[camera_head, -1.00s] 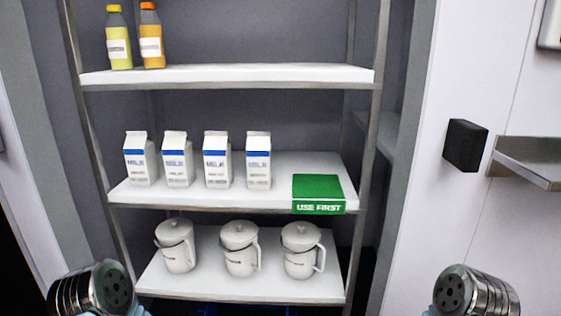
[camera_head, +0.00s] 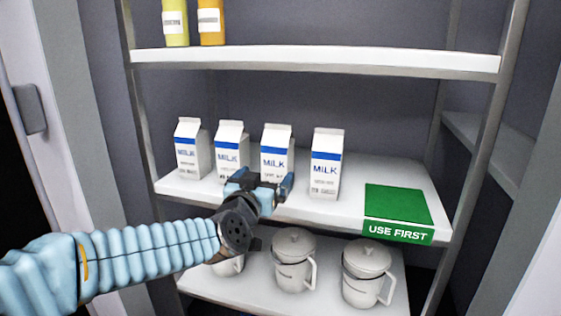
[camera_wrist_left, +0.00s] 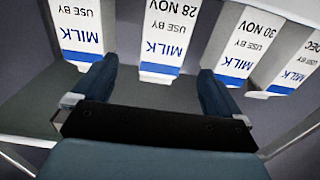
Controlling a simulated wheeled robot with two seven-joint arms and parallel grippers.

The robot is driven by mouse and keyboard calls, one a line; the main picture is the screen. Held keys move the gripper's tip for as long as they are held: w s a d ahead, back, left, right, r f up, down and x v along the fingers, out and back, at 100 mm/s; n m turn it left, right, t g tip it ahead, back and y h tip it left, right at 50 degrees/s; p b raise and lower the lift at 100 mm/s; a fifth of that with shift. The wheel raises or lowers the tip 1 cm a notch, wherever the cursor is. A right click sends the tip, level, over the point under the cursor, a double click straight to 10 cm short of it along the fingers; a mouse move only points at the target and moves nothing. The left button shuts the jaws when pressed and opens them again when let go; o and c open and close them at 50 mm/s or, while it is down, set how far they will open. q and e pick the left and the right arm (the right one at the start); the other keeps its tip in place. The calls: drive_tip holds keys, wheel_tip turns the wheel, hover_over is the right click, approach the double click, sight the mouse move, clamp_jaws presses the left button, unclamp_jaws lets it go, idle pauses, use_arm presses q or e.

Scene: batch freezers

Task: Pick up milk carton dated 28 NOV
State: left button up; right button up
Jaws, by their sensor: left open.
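Several white milk cartons with blue bands stand upright in a row on the middle shelf. The 28 NOV carton (camera_wrist_left: 168,38) stands near the middle of the wrist view, which shows the labels upside down. It matches the third carton from the left (camera_head: 277,146) in the head view, where dates are too small to read. My left gripper (camera_head: 262,180) is open in front of it, hiding its lower part. In the wrist view the open fingers (camera_wrist_left: 156,72) lie either side of this carton's line, with no contact visible. My right gripper is out of view.
The 30 NOV carton (camera_wrist_left: 245,40) and another undated-in-view carton (camera_wrist_left: 78,30) flank it closely. A green USE FIRST block (camera_head: 397,205) sits at the shelf's right end. Lidded jugs (camera_head: 294,262) stand below; bottles (camera_head: 211,22) stand above. Metal posts (camera_head: 478,160) bound the rack.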

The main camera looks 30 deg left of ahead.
sight(276, 164)
use_arm(q)
drive_tip(key=x, duration=0.6)
drive_tip(key=shift+w+a+f+p, duration=0.1)
drive_tip(key=shift+w+p, duration=0.2)
drive_tip(key=shift+w, duration=0.1)
drive_tip(key=x, duration=0.2)
drive_tip(key=p+x, duration=0.1)
drive_tip(key=x, duration=0.2)
drive_tip(key=shift+a+f, duration=0.15)
drive_tip(key=shift+a, duration=0.1)
drive_tip(key=c, duration=1.4)
